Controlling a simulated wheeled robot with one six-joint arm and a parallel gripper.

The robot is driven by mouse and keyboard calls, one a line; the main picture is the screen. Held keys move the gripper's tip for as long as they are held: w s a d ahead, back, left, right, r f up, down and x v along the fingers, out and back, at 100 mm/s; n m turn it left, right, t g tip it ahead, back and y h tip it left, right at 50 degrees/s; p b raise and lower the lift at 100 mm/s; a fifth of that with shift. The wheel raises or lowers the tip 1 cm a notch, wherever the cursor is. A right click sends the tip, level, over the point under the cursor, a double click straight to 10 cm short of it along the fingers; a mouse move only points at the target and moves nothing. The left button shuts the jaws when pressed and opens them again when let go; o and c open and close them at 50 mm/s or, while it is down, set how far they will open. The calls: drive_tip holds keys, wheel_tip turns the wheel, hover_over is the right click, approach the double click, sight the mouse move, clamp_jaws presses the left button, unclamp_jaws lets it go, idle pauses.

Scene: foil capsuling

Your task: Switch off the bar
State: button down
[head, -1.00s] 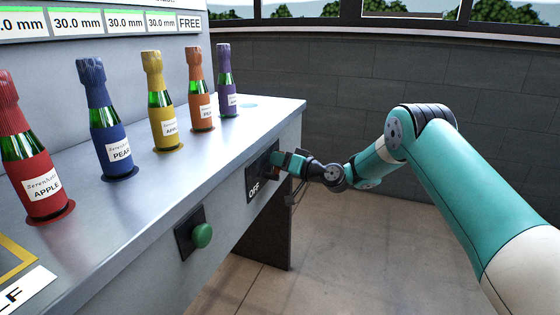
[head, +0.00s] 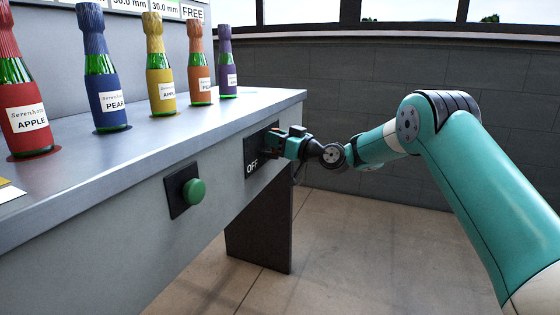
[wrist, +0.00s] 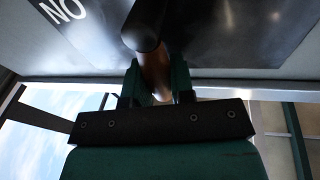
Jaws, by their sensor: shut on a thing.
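A dark switch plate (head: 250,152) marked OFF at its lower part is on the front face of the bench, near its right end. My gripper (head: 284,144) is at this plate, above and right of the OFF label. In the wrist view the plate (wrist: 235,35) fills the top, with an upside-down ON label at upper left. A copper-coloured lever with a dark rounded end (wrist: 140,36) reaches down between my gripper's fingers (wrist: 158,88), which are shut on it. In the head view the gripper hides most of the lever, so its exact angle cannot be told.
A green push button (head: 193,190) is on the bench front, left of the plate. Several foil-capped bottles stand on the bench top (head: 190,140), including a red one (head: 30,122) and a blue one (head: 105,90). The floor (head: 360,250) right of the bench is clear.

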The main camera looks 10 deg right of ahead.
sight(260, 140)
drive_tip(key=n+b, duration=0.1)
drive_tip(key=b, duration=0.1)
drive_tip(key=s+f+n+y+b, duration=0.1)
drive_tip(key=n+b, duration=0.1)
drive_tip(key=b, duration=0.1)
drive_tip(key=a+n+b, duration=0.1)
drive_tip(key=b, duration=0.2)
drive_tip(key=shift+s+a+f+y, duration=0.1)
drive_tip(key=shift+s+f+y, duration=0.1)
drive_tip(key=shift+y, duration=0.1)
drive_tip(key=n+b, duration=0.1)
drive_tip(key=b, duration=0.1)
drive_tip(key=n+b, duration=0.1)
drive_tip(key=b, duration=0.1)
drive_tip(key=s+n+b, duration=0.1)
drive_tip(key=n+b, duration=0.1)
drive_tip(key=shift+a+g+y+b, duration=0.3)
drive_tip(key=shift+g, duration=0.1)
drive_tip(key=shift+s+r+n+b, duration=0.1)
drive_tip(key=shift+n+b, duration=0.3)
drive_tip(key=shift+b, duration=0.05)
drive_tip(key=shift+r, duration=0.1)
drive_tip(key=c, duration=1)
unclamp_jaws()
drive_tip(key=shift+a, duration=0.1)
drive_tip(key=shift+s, duration=0.1)
